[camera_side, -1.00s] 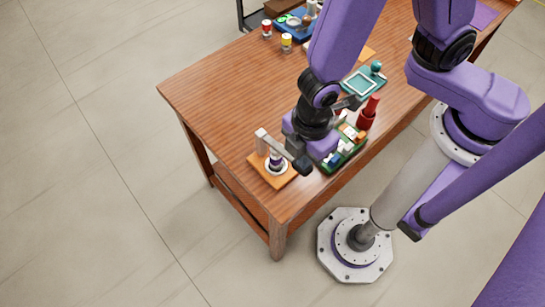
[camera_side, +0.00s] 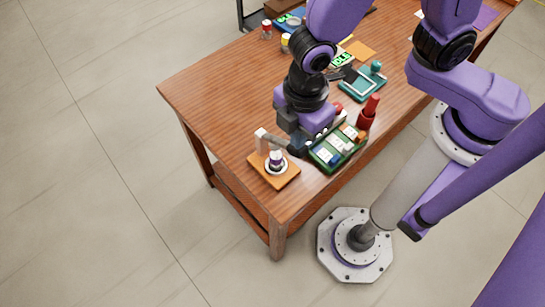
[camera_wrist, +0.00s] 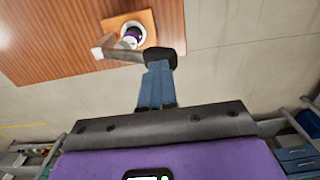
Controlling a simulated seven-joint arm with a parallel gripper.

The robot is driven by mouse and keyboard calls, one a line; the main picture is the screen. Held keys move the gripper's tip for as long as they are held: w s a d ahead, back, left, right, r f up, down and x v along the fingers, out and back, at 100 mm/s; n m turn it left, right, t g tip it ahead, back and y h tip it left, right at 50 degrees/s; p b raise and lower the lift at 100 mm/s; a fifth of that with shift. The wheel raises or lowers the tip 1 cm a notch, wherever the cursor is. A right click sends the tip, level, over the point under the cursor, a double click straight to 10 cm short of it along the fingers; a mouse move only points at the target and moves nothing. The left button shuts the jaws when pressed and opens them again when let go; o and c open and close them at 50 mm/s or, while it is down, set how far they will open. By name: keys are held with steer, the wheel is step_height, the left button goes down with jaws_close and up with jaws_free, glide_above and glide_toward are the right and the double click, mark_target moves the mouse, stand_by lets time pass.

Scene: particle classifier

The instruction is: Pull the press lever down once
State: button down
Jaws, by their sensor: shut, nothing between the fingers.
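The press stands on an orange wooden base (camera_side: 283,180) at the table's near left corner, with a pale post (camera_side: 261,142) and a small purple-and-white piece (camera_side: 276,160) in a pale ring. Its grey lever (camera_side: 277,142) runs from the post toward my gripper (camera_side: 297,149). In the wrist view, the lever (camera_wrist: 127,54) ends in a black knob (camera_wrist: 160,56). My gripper (camera_wrist: 157,68) is shut and empty, its blue-grey fingertips overlapping the knob's edge. I cannot tell whether they touch it. In the side view my gripper hides the lever's end.
A green tray (camera_side: 322,167) of small blocks lies just right of my gripper. A red cylinder (camera_side: 367,113) stands behind it. A teal stamp pad (camera_side: 361,86) lies farther back. The table's left part (camera_side: 215,95) is clear; its front edge is close to the press.

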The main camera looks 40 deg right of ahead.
steer(key=shift+w+r, duration=1.4)
steer(key=shift+r, duration=0.15)
steer(key=shift+w+r, duration=0.4)
steer(key=shift+w, duration=0.3)
steer(key=shift+w+r, duration=0.4)
steer(key=shift+w, duration=0.3)
steer(key=shift+w+r, duration=0.4)
steer(key=shift+w, duration=0.3)
step_height(320, 180, up, 5)
steer(key=shift+d, duration=0.1)
steer(key=s+d+m, duration=0.2)
steer(key=s+d, duration=0.4)
steer(key=d, duration=0.4)
steer(key=s+d+m, duration=0.3)
steer(key=s+d, duration=0.3)
steer(key=d, duration=0.4)
steer(key=shift+s+d, duration=0.3)
steer(key=shift+s, duration=0.05)
